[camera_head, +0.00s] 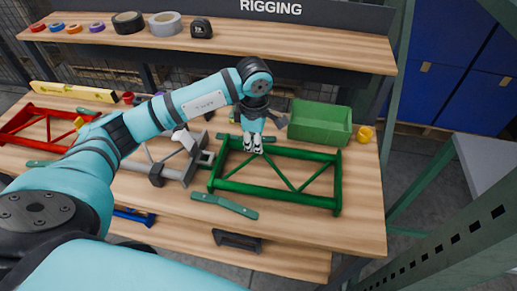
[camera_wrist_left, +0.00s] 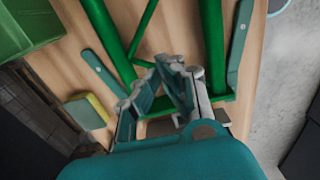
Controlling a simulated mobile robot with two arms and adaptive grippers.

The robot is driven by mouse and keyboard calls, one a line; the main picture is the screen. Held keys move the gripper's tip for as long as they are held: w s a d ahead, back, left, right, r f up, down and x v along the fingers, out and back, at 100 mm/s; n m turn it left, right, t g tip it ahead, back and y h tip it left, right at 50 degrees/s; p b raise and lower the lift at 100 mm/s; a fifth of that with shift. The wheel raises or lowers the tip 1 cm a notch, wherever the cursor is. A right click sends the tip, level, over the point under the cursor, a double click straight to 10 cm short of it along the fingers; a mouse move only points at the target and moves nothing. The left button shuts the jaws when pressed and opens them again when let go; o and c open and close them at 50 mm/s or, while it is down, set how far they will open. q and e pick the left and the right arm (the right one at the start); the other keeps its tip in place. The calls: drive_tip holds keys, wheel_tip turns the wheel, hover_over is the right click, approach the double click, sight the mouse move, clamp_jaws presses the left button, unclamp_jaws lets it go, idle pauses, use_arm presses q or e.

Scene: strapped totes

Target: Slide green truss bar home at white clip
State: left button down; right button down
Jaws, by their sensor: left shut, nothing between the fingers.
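The green truss bar (camera_head: 275,190) lies flat on the bench, right of a grey truss (camera_head: 165,168), with long rails and diagonal braces. Its rails also show in the wrist view (camera_wrist_left: 213,45). My left gripper (camera_head: 253,148) is shut and empty, pointing down at the truss's far left part. In the wrist view the fingers (camera_wrist_left: 165,85) overlap the end of the truss, so I cannot tell whether they touch it. A whitish piece (camera_head: 184,138) shows beside my arm at the grey truss; I cannot tell whether it is the white clip. My right gripper is out of view.
A green bin (camera_head: 320,123) and a yellow cup-like item (camera_head: 365,134) stand behind the truss. A teal flat bar (camera_head: 224,205) lies in front of it. A red truss (camera_head: 35,127) lies at left. The raised back shelf (camera_head: 300,45) holds tape rolls. Bare bench lies at front right.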

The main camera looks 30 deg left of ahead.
sight(245, 162)
use_arm(q)
wheel_tip(245, 162, down, 9)
drive_tip(key=shift+d+r+p, duration=0.1)
drive_tip(key=shift+r+p, duration=0.1)
drive_tip(key=shift+p, duration=0.55)
drive_tip(key=shift+s+a+f+b, duration=0.1)
drive_tip(key=shift+s+a+b, duration=0.15)
drive_tip(key=shift+a, duration=0.4)
drive_tip(key=shift+s+a+b, duration=0.1)
drive_tip(key=shift+a+b, duration=0.2)
drive_tip(key=shift+a, duration=0.3)
drive_tip(key=shift+s+a, duration=0.1)
drive_tip(key=shift+a, duration=0.2)
